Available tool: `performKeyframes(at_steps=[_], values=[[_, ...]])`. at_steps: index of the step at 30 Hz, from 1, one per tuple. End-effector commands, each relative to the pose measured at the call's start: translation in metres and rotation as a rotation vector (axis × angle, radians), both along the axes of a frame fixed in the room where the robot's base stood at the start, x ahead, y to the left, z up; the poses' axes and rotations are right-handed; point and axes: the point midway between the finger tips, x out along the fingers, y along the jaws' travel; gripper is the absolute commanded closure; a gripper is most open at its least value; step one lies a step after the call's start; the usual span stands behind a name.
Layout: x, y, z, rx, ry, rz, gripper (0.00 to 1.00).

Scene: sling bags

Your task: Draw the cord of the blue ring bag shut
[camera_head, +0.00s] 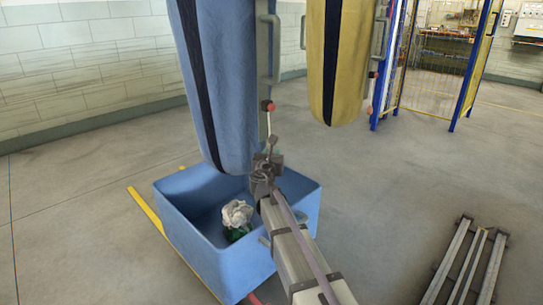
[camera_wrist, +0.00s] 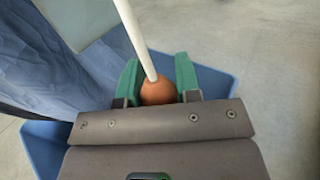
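The blue bag (camera_head: 218,90) hangs at the left of centre in the head view, with a dark stripe down it. Its rounded lower end is over the blue crate. A red knob (camera_head: 268,106) is at its right side, and a pale cord (camera_head: 270,128) runs down from there to my gripper (camera_head: 268,160). In the wrist view the cord (camera_wrist: 133,35) ends in an orange-brown ball (camera_wrist: 158,91). The green fingers of my gripper (camera_wrist: 158,82) lie against both sides of the ball. The bag's cloth (camera_wrist: 50,60) fills the left of that view.
The blue crate (camera_head: 205,262) stands below the bag, with a crumpled white and green item (camera_head: 237,218) inside. A yellow bag (camera_head: 342,65) hangs to the right. A metal frame (camera_head: 468,265) lies at the lower right. The floor between is clear.

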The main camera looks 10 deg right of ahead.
Motion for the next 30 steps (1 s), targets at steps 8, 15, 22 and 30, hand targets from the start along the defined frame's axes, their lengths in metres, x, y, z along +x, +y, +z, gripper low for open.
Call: performKeyframes(at_steps=[8,15,22,30], values=[[0.0,-0.001,0.0,0.0,0.0,-0.001,0.59],[-0.018,0.006,0.0,0.0,0.0,0.0,0.59],[-0.072,0.025,0.0,0.0,0.0,0.0,0.59],[-0.102,0.038,-0.001,0.001,0.0,-0.002,0.59]])
